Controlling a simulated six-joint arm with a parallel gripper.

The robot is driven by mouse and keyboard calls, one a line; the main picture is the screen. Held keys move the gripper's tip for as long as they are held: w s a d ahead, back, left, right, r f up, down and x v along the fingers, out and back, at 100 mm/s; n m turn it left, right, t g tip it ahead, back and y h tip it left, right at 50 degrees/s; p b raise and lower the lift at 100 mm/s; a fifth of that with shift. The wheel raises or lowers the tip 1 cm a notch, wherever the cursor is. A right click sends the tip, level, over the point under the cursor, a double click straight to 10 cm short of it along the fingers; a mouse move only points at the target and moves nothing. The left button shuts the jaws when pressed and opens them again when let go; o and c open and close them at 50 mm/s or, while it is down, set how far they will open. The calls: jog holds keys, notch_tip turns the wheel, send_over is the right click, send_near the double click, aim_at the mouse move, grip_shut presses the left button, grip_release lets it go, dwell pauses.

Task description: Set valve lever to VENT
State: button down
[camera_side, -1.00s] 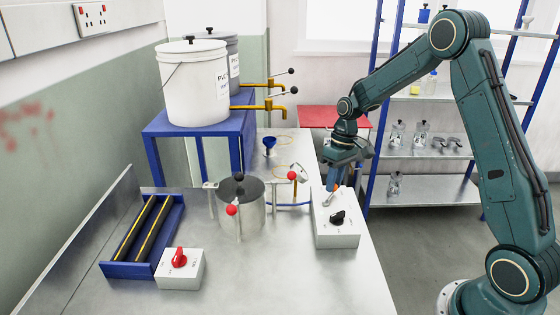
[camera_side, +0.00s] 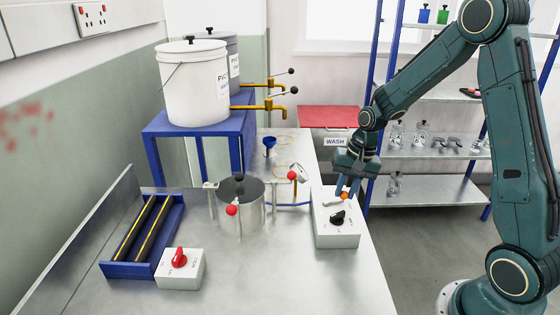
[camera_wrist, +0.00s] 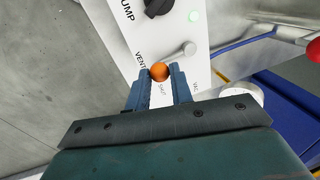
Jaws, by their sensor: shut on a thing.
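The white valve box (camera_side: 336,239) stands on the bench's right side. Its valve lever (camera_wrist: 178,56) has a grey arm and an orange ball knob (camera_wrist: 160,72), also seen in the side view (camera_side: 344,196). My gripper (camera_side: 345,191) reaches down from above and is shut on the knob, with one finger on each side in the wrist view (camera_wrist: 161,77). The VENT label (camera_wrist: 141,61) is left of the knob and the SHUT label (camera_wrist: 163,88) is just below it. The lever points between these two. The VAC label (camera_wrist: 195,81) lies further right.
A steel vessel (camera_side: 240,208) with red-knobbed clamps stands to the left. A red-knobbed switch box (camera_side: 180,270) is at the front. The bench's front right is clear.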

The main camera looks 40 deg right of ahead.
jog(key=shift+s+a+m, duration=0.2)
jog(key=shift+s+m, duration=0.05)
jog(key=shift+m, duration=0.45)
jog(key=c, duration=1.3)
grip_release()
jog(key=shift+o, duration=0.2)
jog(key=shift+r, duration=0.1)
notch_tip(320, 180, up, 13)
jog(key=s+d, duration=0.1)
jog(key=s, duration=0.1)
jog(key=shift+s+d+r, duration=0.15)
jog(key=shift+d+r, duration=0.05)
jog(key=s+a+r+n+t, duration=0.2)
jog(key=s+a+n, duration=0.3)
jog(key=s, duration=0.4)
jog(key=s+a+r+n+t+h, duration=0.1)
jog(key=s+a+r+n+t, duration=0.1)
jog(key=s+a+n, duration=0.4)
jog(key=s+a+r, duration=0.1)
jog(key=s, duration=0.2)
jog(key=shift+s+a+r, duration=0.15)
jog(key=shift+a+r, duration=0.15)
jog(key=shift+r, duration=0.1)
